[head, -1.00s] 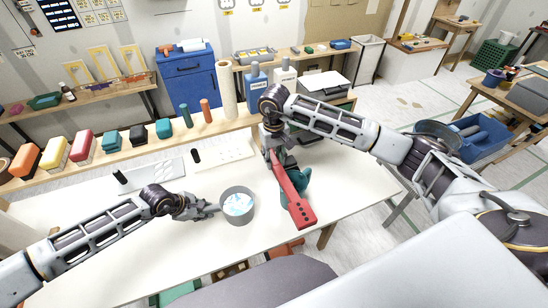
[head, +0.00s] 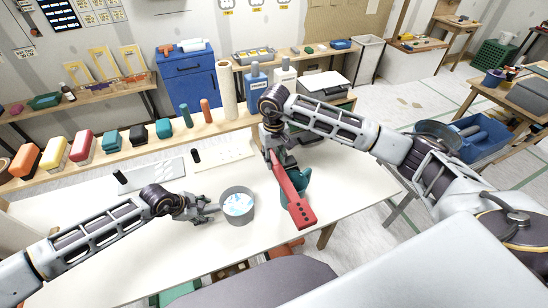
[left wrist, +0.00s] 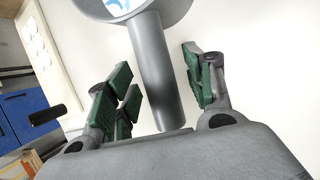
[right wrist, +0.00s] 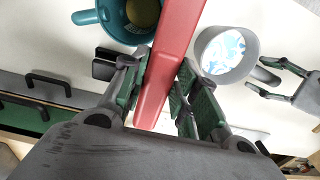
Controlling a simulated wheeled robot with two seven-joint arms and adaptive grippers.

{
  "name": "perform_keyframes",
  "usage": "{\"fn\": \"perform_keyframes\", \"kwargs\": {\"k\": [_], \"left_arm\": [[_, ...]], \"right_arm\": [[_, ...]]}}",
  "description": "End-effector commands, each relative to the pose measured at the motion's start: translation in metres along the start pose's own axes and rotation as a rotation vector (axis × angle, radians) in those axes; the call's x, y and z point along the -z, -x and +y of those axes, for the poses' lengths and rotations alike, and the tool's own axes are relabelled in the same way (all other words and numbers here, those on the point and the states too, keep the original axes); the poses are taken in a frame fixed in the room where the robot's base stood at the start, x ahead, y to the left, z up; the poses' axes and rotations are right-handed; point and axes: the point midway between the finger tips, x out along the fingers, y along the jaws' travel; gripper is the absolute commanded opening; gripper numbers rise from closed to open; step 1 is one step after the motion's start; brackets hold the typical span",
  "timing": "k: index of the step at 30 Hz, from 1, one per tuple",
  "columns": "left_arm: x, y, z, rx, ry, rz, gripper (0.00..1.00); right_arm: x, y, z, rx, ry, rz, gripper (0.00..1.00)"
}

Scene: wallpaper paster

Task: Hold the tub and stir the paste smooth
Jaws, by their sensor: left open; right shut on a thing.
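The grey tub (head: 250,215) stands upright on the white table with white and blue paste (head: 238,204) in it. Its round grey handle (left wrist: 157,75) points at my left gripper. My left gripper (head: 212,208) is open, with its green-padded fingers on either side of the handle and a gap showing on both sides in the left wrist view. My right gripper (right wrist: 162,88) is shut on a long red stirring stick (right wrist: 173,55), also in the head view (head: 292,196). The stick is right of the tub and outside it. Its far end is cut off in the right wrist view.
A teal pot (right wrist: 112,22) stands beside the red stick, partly hidden behind it in the head view. Bottles, a roll and coloured blocks (head: 82,149) line the table's back shelf. The table left of the tub is largely clear.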

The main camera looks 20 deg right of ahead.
Motion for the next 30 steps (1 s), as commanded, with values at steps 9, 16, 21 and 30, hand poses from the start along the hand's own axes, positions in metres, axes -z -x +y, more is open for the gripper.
{"fn": "perform_keyframes", "kwargs": {"k": [9,16,21,30], "left_arm": [[0.0,0.005,0.0,0.0,0.0,0.0,0.53],[-0.001,0.014,0.0,0.0,0.0,0.0,0.53],[0.0,0.018,0.0,0.0,0.0,0.0,0.53],[0.0,0.018,0.0,0.0,0.0,0.0,0.53]], "right_arm": [[0.0,0.004,0.0,0.0,0.0,0.0,0.06],[0.0,0.009,0.0,0.0,0.0,0.0,0.06],[0.0,0.011,0.0,0.0,0.0,0.0,0.06],[0.0,0.011,0.0,0.0,0.0,0.0,0.06]]}}
